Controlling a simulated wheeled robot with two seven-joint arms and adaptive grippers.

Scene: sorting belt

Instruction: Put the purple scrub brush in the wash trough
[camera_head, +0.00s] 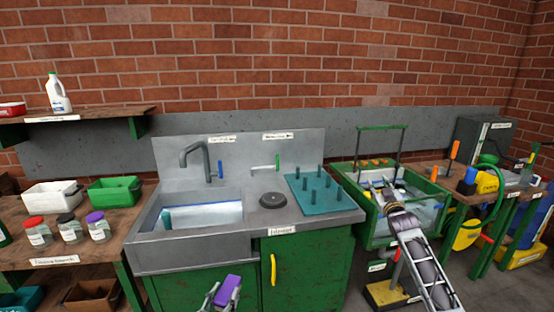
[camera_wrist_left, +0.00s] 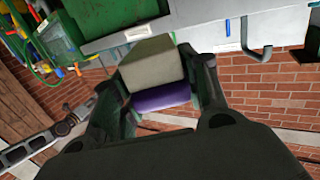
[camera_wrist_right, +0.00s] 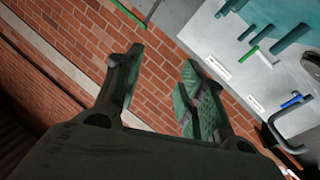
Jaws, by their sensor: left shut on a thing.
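The purple scrub brush (camera_head: 227,291) is held in my left gripper (camera_head: 217,300), low in front of the green sink cabinet. In the left wrist view the brush shows a purple part (camera_wrist_left: 162,97) and a pale block (camera_wrist_left: 152,65) between the fingers. A steel sink basin (camera_head: 146,247) with water in it is behind and above the brush. A green-framed trough (camera_head: 372,232), also holding water, stands to the right. The labels are too small to tell which is the wash trough. My right gripper (camera_wrist_right: 157,75) is open and empty; in the head view it is over the green-framed trough.
A tap (camera_head: 195,152) rises behind the basin. A teal peg mat (camera_head: 318,205) and a dark round disc (camera_head: 272,200) lie on the counter right of it. Jars, a white bin (camera_head: 52,195) and a green bin (camera_head: 115,191) stand on the left bench.

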